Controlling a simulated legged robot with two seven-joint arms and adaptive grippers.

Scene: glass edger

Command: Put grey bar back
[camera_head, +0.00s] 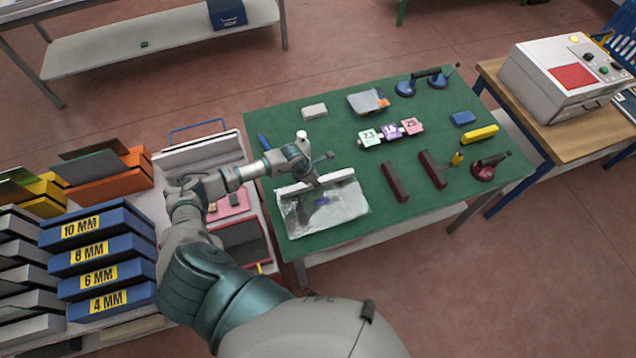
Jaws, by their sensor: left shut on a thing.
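My left gripper (312,178) reaches in from the left over the near-left part of the green table. It is shut on the pale grey bar (340,176), which lies crosswise under the fingers. The bar is at the far edge of a clear, crumpled-looking sheet or bag (322,212) on the green table top (400,225). I cannot tell whether the bar touches the sheet or hangs just above it. The fingers hide the middle of the bar. My right gripper is not in view.
Two dark red bars (395,182) lie right of the sheet. Blue thickness-labelled racks (110,255) stand left; a machine (540,85) stands right.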

